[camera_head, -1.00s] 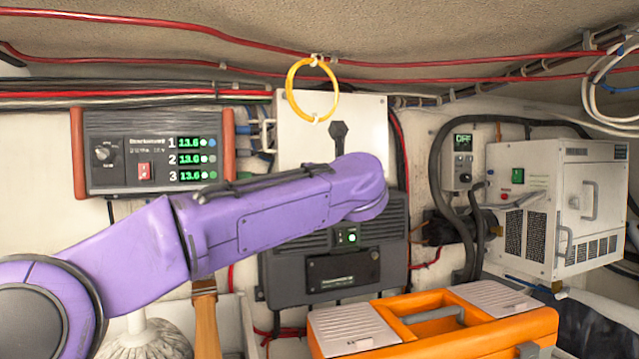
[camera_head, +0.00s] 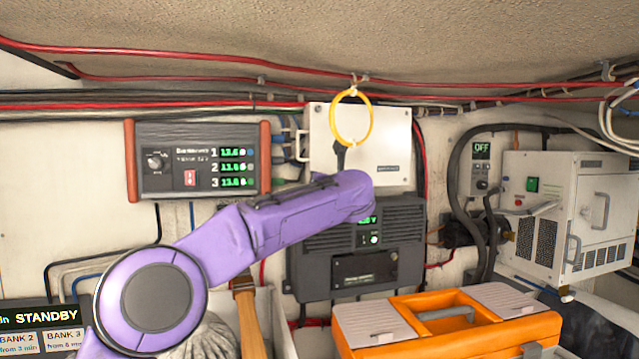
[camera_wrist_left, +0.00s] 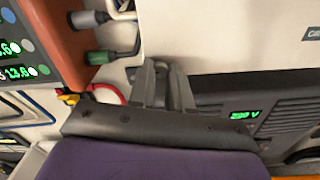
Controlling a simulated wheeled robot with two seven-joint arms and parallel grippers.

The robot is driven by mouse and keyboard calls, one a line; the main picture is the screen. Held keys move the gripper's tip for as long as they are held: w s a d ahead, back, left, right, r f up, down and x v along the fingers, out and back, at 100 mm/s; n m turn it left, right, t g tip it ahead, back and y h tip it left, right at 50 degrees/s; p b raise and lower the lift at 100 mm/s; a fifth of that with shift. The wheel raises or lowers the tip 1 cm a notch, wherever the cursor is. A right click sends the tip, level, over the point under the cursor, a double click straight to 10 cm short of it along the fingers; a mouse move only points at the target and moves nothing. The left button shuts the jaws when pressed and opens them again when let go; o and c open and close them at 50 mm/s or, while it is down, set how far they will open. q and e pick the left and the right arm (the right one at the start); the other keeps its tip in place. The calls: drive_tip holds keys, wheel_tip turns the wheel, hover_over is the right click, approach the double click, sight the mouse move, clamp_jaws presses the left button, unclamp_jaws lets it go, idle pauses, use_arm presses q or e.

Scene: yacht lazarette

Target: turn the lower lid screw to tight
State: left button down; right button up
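The white box with the lid (camera_head: 390,145) is on the back wall, and its lower part also shows in the wrist view (camera_wrist_left: 225,40). My left gripper (camera_head: 339,148) is in front of the box's lower left part. In the left wrist view its two dark fingers (camera_wrist_left: 163,80) point at the box's lower edge, with a narrow space between them. I cannot tell whether anything is between the tips. I cannot make out the lower lid screw. My right gripper is not in view.
A yellow ring (camera_head: 351,118) hangs from the red cable in front of the box. A grey display unit (camera_head: 198,160) is to the left, a dark vented unit (camera_head: 400,245) below. An orange toolbox (camera_head: 470,333) stands in front. A white cabinet (camera_head: 560,215) is at right.

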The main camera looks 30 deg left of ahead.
use_arm(q)
drive_tip(key=shift+a, duration=0.1)
idle(0.3)
drive_tip(key=m, duration=1.7)
drive_tip(key=shift+m, duration=0.3)
idle(0.5)
drive_tip(key=c, duration=1.1)
unclamp_jaws()
drive_tip(key=shift+w, duration=0.1)
